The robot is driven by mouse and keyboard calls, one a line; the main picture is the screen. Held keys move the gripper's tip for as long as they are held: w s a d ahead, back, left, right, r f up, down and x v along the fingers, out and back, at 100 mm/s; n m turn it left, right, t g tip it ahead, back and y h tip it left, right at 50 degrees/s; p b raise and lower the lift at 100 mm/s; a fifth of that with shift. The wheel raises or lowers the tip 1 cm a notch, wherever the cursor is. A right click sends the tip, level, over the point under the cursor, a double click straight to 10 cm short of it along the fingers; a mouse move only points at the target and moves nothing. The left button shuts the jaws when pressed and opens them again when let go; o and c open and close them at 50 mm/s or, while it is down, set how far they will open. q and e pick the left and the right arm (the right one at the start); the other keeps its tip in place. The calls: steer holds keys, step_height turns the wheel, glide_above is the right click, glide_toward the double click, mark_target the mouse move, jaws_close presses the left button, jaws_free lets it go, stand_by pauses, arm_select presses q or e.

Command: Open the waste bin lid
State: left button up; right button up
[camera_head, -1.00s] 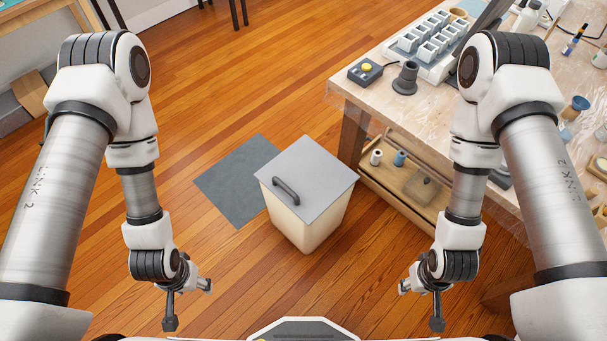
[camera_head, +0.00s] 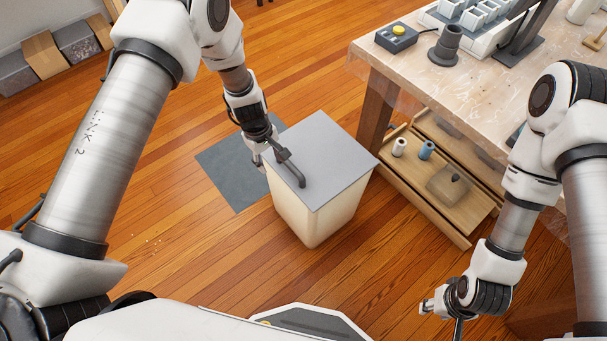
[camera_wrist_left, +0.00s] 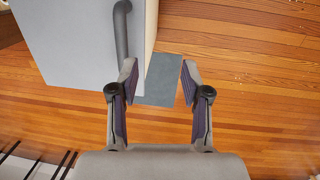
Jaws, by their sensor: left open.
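The waste bin (camera_head: 312,228) is a cream box on the floor with a flat grey lid (camera_head: 335,165). The lid lies shut on it. A dark bar handle (camera_head: 296,176) is fixed near the lid's left edge. My left gripper (camera_head: 270,157) is open at that edge, close to the handle. In the left wrist view the open fingers (camera_wrist_left: 158,72) have floor and mat between them. The handle (camera_wrist_left: 122,35) lies ahead of the left finger, outside the gap, against the lid (camera_wrist_left: 62,45). My right gripper (camera_head: 441,318) is open and empty at the lower right, away from the bin.
A grey mat (camera_head: 228,175) lies on the wooden floor left of the bin. A workbench (camera_head: 400,75) with a lower shelf (camera_head: 440,205) stands to the right, close to the bin. Boxes (camera_head: 45,55) stand at the far left.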

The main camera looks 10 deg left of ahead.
arm_select(q)
steer(key=t+b, duration=0.1)
steer(key=b, duration=0.3)
glide_above(288, 163)
steer(key=s, duration=0.1)
step_height(288, 163, down, 4)
steer(key=shift+t, duration=0.3)
steer(key=f, duration=0.2)
steer(key=f+b, duration=0.1)
steer(key=f, duration=0.1)
steer(key=w+f, duration=0.1)
steer(key=f, duration=0.2)
jaws_close()
arm_select(e)
step_height(288, 163, down, 9)
steer(key=shift+w+d+f, duration=0.15)
steer(key=shift+d, duration=0.1)
